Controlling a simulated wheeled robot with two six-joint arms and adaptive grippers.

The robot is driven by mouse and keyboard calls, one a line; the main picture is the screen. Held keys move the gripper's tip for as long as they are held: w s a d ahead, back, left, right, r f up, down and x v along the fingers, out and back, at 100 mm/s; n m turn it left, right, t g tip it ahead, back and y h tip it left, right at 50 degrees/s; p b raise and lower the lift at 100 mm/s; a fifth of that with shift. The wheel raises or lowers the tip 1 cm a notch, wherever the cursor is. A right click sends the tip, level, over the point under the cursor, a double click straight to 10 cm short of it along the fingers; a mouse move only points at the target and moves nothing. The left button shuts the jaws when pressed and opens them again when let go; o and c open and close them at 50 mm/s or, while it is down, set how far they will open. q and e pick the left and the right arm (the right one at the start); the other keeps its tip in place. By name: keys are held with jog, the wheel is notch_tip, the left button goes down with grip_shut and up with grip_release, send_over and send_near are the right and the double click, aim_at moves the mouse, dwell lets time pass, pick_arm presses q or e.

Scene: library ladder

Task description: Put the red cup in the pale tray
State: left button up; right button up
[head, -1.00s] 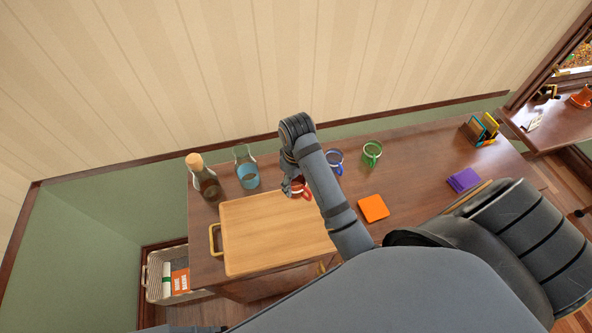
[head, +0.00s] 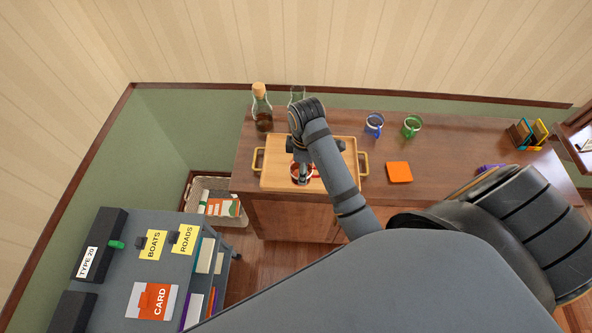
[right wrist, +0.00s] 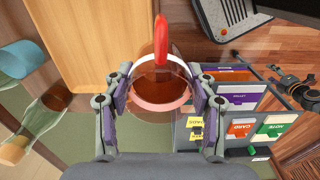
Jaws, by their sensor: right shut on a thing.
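The red cup (head: 296,174) is held in my right gripper (head: 303,178) over the near part of the pale tray (head: 275,178), a light wooden one with a brass handle at each end. In the right wrist view the fingers close on both sides of the glassy cup (right wrist: 160,101), whose red handle points up in the picture. The tray (right wrist: 82,45) shows at upper left there, and the cup overlaps its edge. I cannot tell the cup's height above the tray.
A grey cart (head: 150,265) with labelled cards stands at front left. A basket (head: 212,203) is on the floor.

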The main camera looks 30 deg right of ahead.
jog(key=shift+s+a+n, duration=0.2)
jog(key=shift+a+n, duration=0.1)
jog(key=shift+a, duration=0.05)
jog(key=shift+w, duration=0.1)
jog(key=shift+w+d+f+b, duration=0.35)
jog(key=shift+w+f+b, duration=0.15)
jog(key=shift+w, duration=0.1)
jog(key=shift+w+d+f+b, duration=0.35)
jog(key=shift+w+f, duration=0.1)
jog(key=shift+w, duration=0.15)
jog(key=w+d+f, duration=0.1)
jog(key=w+f, duration=0.2)
jog(key=w+d+f, duration=0.2)
jog(key=w, duration=0.2)
jog(key=w+d+f, duration=0.2)
jog(key=w+f, duration=0.1)
jog(key=shift+w+d+f, duration=0.25)
jog(key=shift+w+f, duration=0.05)
jog(key=shift+w, duration=0.1)
pick_arm(q)
jog(key=shift+w+d+f, duration=0.1)
jog(key=shift+w+f, duration=0.35)
jog(key=shift+w, duration=0.25)
jog(key=shift+w+f, duration=0.4)
jog(key=shift+w, duration=0.25)
pick_arm(e)
jog(key=shift+f, duration=1.5)
jog(key=shift+s+f, duration=0.1)
